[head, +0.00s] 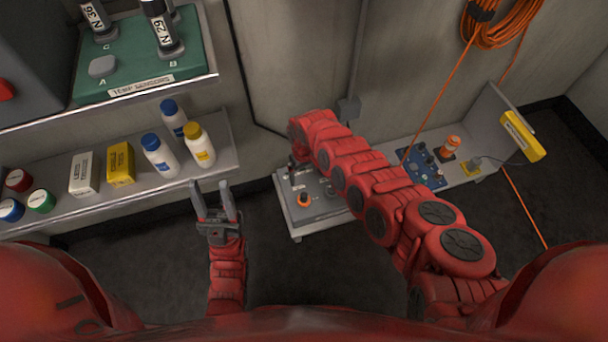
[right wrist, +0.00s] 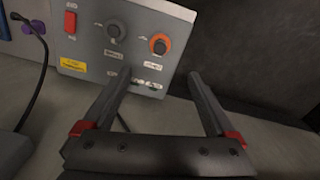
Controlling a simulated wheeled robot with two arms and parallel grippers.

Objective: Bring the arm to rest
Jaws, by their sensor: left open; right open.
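My right arm (head: 365,190) reaches from the lower right up to the wall side, over a grey control panel (head: 310,215). The right gripper's jaws are hidden behind the arm in the head view. In the right wrist view the right gripper (right wrist: 158,85) is open and empty, its fingers pointing at the panel, which has an orange-ringed knob (right wrist: 159,44), a dark knob (right wrist: 115,31) and a red switch (right wrist: 70,22). Whether a finger touches the panel I cannot tell. My left gripper (head: 212,190) is open and empty, in front of the shelf, pointing up.
A shelf (head: 215,150) at left holds white bottles (head: 160,155), small boxes (head: 120,163) and coloured-lid jars (head: 40,201). Above it is a green sensor rack (head: 145,60). At right are a blue panel (head: 425,165), a yellow box (head: 522,136) and an orange cable (head: 500,25). The floor between is clear.

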